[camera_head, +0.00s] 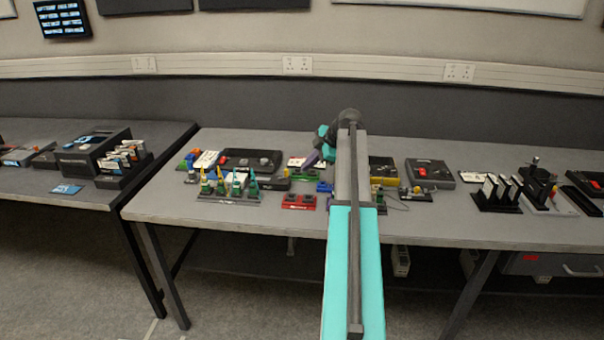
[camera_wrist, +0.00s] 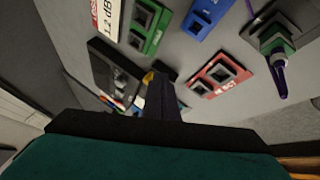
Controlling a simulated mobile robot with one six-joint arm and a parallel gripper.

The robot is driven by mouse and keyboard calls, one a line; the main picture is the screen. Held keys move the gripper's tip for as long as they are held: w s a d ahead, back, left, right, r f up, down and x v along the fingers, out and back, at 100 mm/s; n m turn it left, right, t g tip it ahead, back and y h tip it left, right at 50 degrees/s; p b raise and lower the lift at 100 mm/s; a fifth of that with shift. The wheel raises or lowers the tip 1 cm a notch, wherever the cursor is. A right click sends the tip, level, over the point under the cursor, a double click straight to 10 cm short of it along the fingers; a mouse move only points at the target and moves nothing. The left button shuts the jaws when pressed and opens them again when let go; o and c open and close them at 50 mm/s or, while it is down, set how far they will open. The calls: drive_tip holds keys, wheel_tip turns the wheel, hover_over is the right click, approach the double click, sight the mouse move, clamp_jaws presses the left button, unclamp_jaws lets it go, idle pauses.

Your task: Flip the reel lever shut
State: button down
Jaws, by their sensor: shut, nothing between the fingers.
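I cannot make out the reel or its lever for certain in either view. My arm covers part of the bench in the head view and may hide them.
The red block (camera_head: 299,202) lies near the bench's front. A rack of green connectors (camera_head: 228,192) stands left of it. Right of my arm are a yellow block (camera_head: 382,171), another dark panel (camera_head: 430,172) and upright cards (camera_head: 498,190).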

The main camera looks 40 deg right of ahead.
drive_tip(key=s+d+r, duration=0.2)
drive_tip(key=d+r, duration=0.1)
drive_tip(key=r, duration=0.2)
idle(0.6)
